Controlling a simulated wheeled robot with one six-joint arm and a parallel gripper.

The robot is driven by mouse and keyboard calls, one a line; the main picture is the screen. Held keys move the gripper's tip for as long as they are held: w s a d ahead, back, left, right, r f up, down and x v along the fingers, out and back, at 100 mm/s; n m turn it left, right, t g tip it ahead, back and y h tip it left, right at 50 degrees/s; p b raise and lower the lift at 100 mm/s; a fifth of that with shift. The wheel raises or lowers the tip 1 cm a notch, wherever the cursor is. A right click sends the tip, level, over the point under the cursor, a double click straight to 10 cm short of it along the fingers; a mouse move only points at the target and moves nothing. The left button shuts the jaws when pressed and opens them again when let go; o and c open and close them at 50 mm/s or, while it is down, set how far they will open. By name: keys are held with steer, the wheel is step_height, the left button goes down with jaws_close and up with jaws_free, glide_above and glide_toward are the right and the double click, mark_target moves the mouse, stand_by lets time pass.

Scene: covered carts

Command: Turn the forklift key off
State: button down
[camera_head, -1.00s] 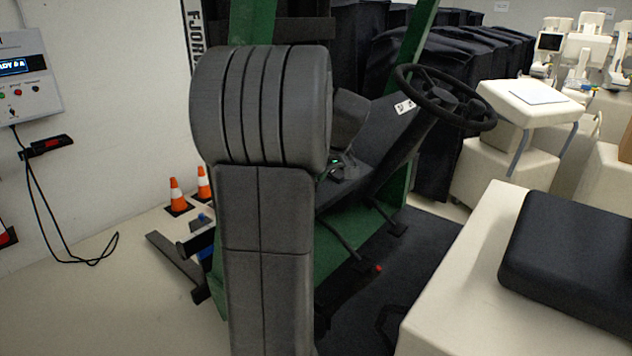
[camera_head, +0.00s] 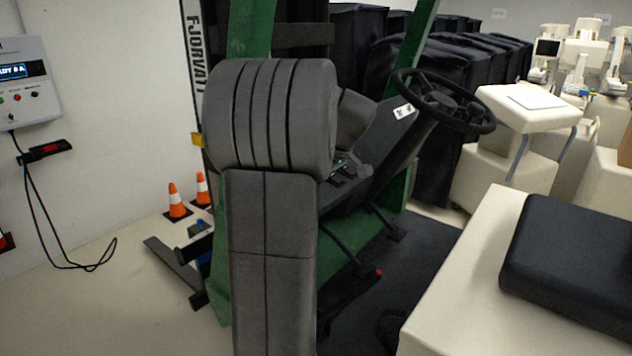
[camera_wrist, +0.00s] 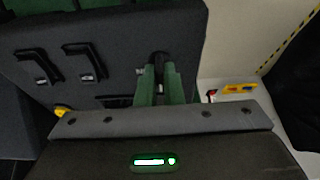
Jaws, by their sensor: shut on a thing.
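The forklift (camera_head: 262,25) has green posts, a dark console (camera_head: 388,125) and a black steering wheel (camera_head: 440,100). In the wrist view, my gripper (camera_wrist: 160,72) has its two green fingers shut on a small dark piece at the dark panel (camera_wrist: 120,30), which I take to be the key (camera_wrist: 160,58). Most of the key is hidden between the fingers, so its turn angle cannot be read. In the head view, a large grey rounded part blocks some of the forklift, and the key cannot be made out.
Two lever-like switches (camera_wrist: 38,66) sit left of the fingers on the panel. A red-tipped lever (camera_head: 377,272) stands low by the floor. Orange cones (camera_head: 176,200) and a wall box (camera_head: 25,85) are at left. A pale cabinet with a black pad (camera_head: 575,260) fills the right.

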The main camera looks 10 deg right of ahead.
steer(key=c, duration=1.6)
jaws_free()
steer(key=shift+o, duration=0.2)
steer(key=b+v, duration=0.1)
steer(key=v, duration=1.3)
steer(key=shift+a+f, duration=0.1)
steer(key=p+x, duration=0.1)
steer(key=x, duration=1.3)
